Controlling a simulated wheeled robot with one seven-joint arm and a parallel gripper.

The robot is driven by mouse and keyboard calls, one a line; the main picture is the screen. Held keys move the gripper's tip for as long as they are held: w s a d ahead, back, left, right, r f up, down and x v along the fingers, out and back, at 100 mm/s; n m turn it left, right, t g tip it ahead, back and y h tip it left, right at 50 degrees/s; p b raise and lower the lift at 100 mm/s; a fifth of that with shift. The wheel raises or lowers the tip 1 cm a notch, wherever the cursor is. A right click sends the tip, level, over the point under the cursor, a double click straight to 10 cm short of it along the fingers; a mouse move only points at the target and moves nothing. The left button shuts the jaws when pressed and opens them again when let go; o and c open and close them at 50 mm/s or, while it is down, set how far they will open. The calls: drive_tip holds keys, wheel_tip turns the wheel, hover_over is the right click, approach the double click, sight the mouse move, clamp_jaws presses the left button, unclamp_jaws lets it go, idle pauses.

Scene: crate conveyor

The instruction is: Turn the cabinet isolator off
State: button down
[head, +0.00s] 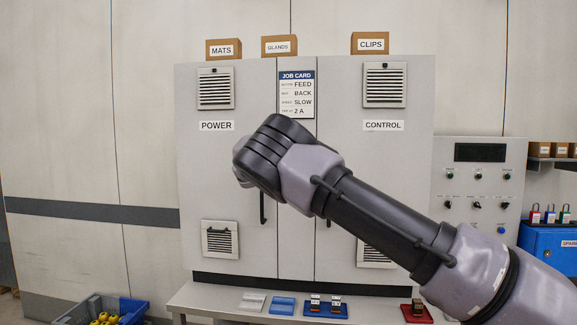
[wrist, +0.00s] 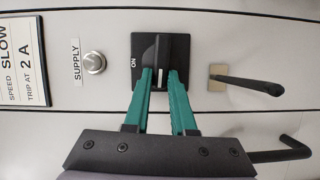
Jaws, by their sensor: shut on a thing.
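The cabinet isolator (wrist: 180,44) is a black square plate with a black handle bearing a white mark, on the cabinet front in the wrist view. The word ON is printed beside the handle, which lines up lengthwise with my fingers. My gripper (wrist: 161,74) has its two teal fingers on either side of the handle and is shut on it. In the head view the isolator and my gripper are hidden behind my arm. The grey cabinet (head: 210,165) has two doors marked POWER and CONTROL.
In the wrist view, a round SUPPLY lamp (wrist: 95,63) sits left of the isolator, and black door handles (wrist: 247,84) stick out at right. A job card (head: 297,95) hangs on the cabinet. A bench (head: 222,301) with small trays stands below; a control panel (head: 480,240) is at right.

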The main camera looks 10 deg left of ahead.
drive_tip(key=shift+f+n, duration=0.15)
drive_tip(key=shift+n, duration=0.25)
drive_tip(key=c, duration=0.7)
unclamp_jaws()
drive_tip(key=shift+c, duration=0.2)
drive_tip(key=v, duration=1.1)
drive_tip(key=shift+f, duration=0.2)
